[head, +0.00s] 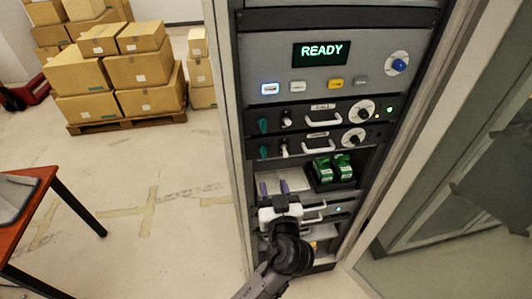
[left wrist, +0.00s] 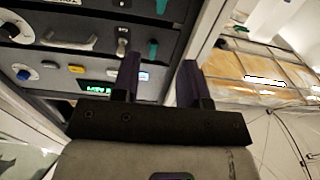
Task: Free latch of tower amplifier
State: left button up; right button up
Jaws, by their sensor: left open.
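Two black amplifier units with teal latches sit in the rack, an upper one (head: 322,109) and a lower one (head: 317,136). Their small name labels are too blurred to tell which is the tower amplifier. The upper unit's teal latch (head: 263,125) and the lower unit's teal latch (head: 263,151) are at the left ends; a teal latch also shows in the left wrist view (left wrist: 153,49). My left gripper (head: 273,187) is open and empty, its purple fingers below the lower latch, apart from it. It also shows in the left wrist view (left wrist: 160,70). My right gripper is not in view.
Above is a panel with a READY display (head: 319,53), buttons and a blue knob (head: 399,65). A black tray of green items (head: 334,170) stands on the shelf right of my gripper. The rack's side post (head: 226,100) borders the left. A red-brown table (head: 32,212) stands left.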

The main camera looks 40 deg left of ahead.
aim_at(264, 151)
pick_arm(q)
jog(key=p+x, duration=0.2)
jog(key=x, duration=1.1)
jog(key=shift+w+p, duration=0.1)
jog(key=shift+p, duration=0.2)
jog(key=shift+c, duration=0.2)
grip_shut()
